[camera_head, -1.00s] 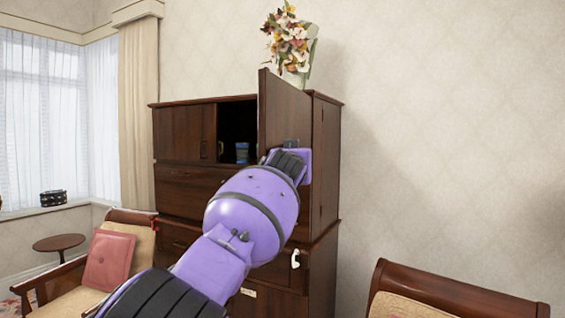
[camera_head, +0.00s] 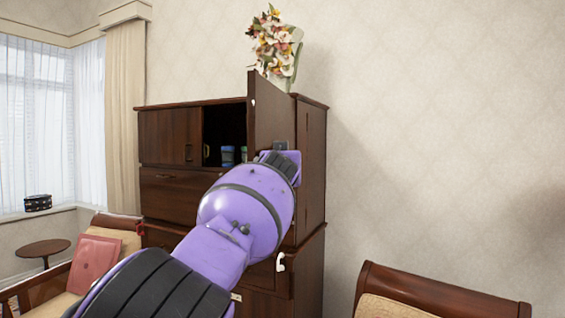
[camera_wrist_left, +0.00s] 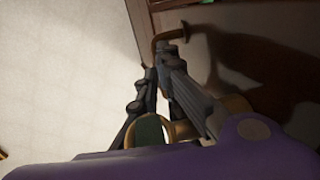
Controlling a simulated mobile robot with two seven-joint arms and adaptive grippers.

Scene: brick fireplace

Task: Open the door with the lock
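The dark wood cabinet (camera_head: 171,196) stands against the wall. Its upper right door (camera_head: 269,118) is swung outward, showing a dark compartment behind it. A small dark block (camera_head: 281,145), possibly the lock, is on the door face just above my left wrist. In the head view my purple left arm covers the gripper. In the left wrist view my left gripper (camera_wrist_left: 158,72) has its dark fingertips at a bent brass handle (camera_wrist_left: 163,36) on the dark panel. The fingertips are close together; whether they pinch the handle is unclear. My right gripper is not in view.
Cups or cans (camera_head: 228,155) stand inside the open compartment. A flower vase (camera_head: 275,45) stands on top of the cabinet. An armchair with a pink cushion (camera_head: 95,262) is at left, beside a small round table (camera_head: 42,249). Another chair (camera_head: 420,295) is at lower right.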

